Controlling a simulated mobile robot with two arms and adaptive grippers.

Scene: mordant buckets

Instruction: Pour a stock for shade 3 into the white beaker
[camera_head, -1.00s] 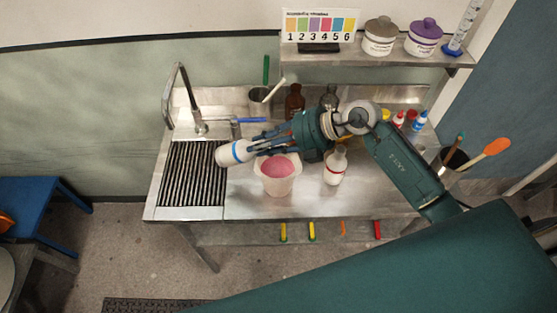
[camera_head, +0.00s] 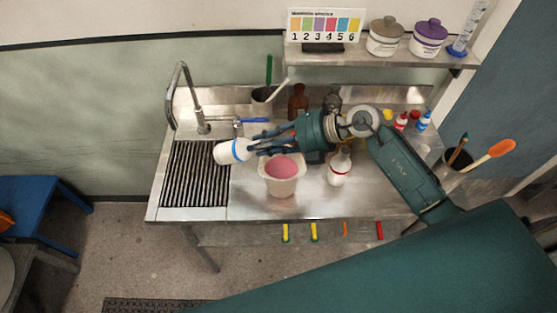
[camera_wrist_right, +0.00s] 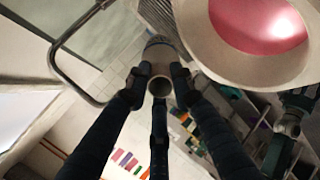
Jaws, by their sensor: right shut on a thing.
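My right gripper (camera_head: 257,149) is shut on a white bottle (camera_head: 224,153) with a blue band. The bottle lies almost level, its base to the left, above the right edge of the drain grid. In the right wrist view the gripper (camera_wrist_right: 158,80) holds it with its open mouth (camera_wrist_right: 160,87) towards the camera. The white beaker (camera_head: 282,187) stands just right of the bottle and below my gripper, with pink liquid in it; it also shows in the right wrist view (camera_wrist_right: 205,52). No stream shows. My left gripper is out of view.
A white bottle with a red band (camera_head: 338,172) stands right of the beaker. A brown bottle (camera_head: 298,104) and a grey bottle (camera_head: 331,100) stand behind my wrist. The tap (camera_head: 184,95) rises at the back left. Lidded jars (camera_head: 385,42) stand on the shelf.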

